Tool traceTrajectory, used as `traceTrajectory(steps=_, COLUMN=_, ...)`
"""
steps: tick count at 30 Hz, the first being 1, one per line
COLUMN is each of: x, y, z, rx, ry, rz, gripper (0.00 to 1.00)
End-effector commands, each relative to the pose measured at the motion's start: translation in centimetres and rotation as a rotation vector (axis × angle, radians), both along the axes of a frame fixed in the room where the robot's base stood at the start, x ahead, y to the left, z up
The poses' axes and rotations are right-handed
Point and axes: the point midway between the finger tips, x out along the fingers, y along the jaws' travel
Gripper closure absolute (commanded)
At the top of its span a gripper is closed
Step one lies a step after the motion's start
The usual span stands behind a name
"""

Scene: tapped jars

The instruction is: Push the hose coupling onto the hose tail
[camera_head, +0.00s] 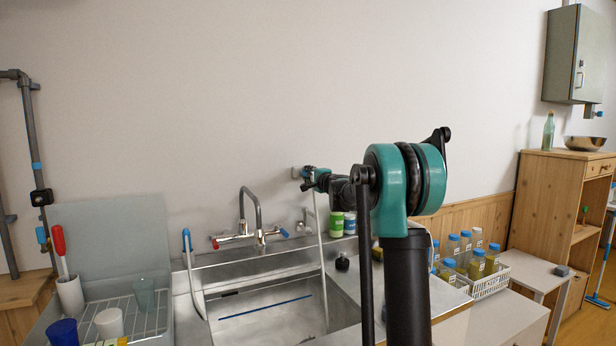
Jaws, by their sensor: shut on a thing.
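My gripper (311,179) is at the far end of my arm, close to the wall above the back right of the sink. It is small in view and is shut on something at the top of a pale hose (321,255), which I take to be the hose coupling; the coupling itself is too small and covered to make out. The hose hangs from there down into the sink. A small grey wall fitting (296,173) shows just left of the gripper, apparently where the hose tail is. I cannot tell whether coupling and tail touch.
The steel sink (230,287) has a mixer tap (256,220) behind it. A blue-ended hose (188,250) stands at its left. Green-and-white containers (337,223) are below my arm. A white crate (487,287) with blue-capped bottles is at right. My arm hides the middle right.

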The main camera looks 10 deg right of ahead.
Motion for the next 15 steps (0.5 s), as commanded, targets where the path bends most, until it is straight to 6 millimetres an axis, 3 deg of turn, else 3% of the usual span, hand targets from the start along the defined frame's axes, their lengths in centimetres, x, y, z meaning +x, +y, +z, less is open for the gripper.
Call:
traceTrajectory(steps=6, x=-0.03, y=0.01, z=-0.06, rx=-0.001, ry=0.000, rz=0.000, gripper=1.00)
traceTrajectory(steps=15, x=-0.13, y=-0.04, z=-0.03, rx=0.000, ry=0.000, rz=0.000, gripper=1.00)
